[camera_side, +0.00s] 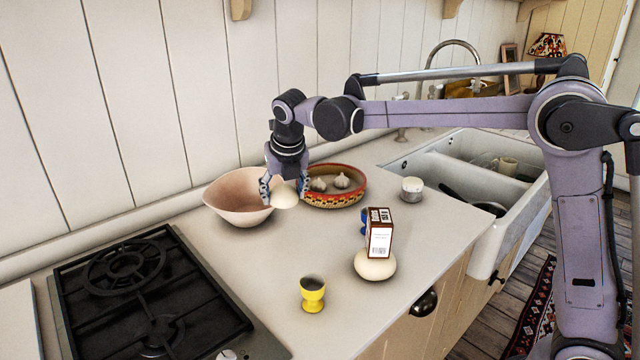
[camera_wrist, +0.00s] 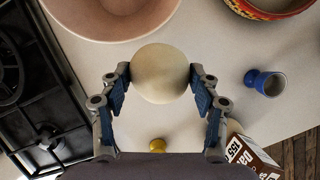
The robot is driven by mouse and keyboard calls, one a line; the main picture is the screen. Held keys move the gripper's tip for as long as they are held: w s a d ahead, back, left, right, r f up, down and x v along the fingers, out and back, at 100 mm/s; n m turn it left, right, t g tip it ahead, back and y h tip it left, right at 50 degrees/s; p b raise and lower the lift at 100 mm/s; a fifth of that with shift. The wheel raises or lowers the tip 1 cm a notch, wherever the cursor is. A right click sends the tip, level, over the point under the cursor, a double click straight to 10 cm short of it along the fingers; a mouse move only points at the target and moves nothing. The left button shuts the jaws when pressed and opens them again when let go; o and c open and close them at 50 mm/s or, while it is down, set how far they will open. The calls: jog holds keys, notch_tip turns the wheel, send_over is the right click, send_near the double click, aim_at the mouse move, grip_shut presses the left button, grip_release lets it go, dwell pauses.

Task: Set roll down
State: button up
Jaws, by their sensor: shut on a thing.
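A pale round roll (camera_side: 284,198) is held between the fingers of my gripper (camera_side: 284,188), to the right of the pink bowl in the side view. In the wrist view the roll (camera_wrist: 160,72) lies between the two blue-padded fingers of my gripper (camera_wrist: 160,88). I cannot tell whether its underside touches the counter (camera_side: 225,262). A second pale round thing (camera_side: 375,268), like another roll, is on the counter at the front right, overlapping the lower edge of a small carton (camera_side: 380,240).
A pink bowl (camera_side: 232,197) and a patterned red bowl (camera_side: 335,199) with garlic stand close by. A yellow egg cup (camera_side: 312,296), a blue cup (camera_wrist: 265,82), a small white pot (camera_side: 411,189) and a black stove (camera_side: 145,290) surround the clear middle counter. The sink is at right.

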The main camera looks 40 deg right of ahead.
send_over(235, 256)
jog(key=s, duration=0.1)
jog(key=f, duration=0.7)
jog(key=shift+s+a, duration=0.15)
jog(key=shift+a, duration=0.1)
jog(key=shift+f, duration=2.05)
jog(key=shift+f, duration=0.1)
jog(key=o, duration=0.8)
jog(key=shift+o, duration=0.2)
jog(key=v, duration=1.2)
jog(key=shift+r, duration=0.2)
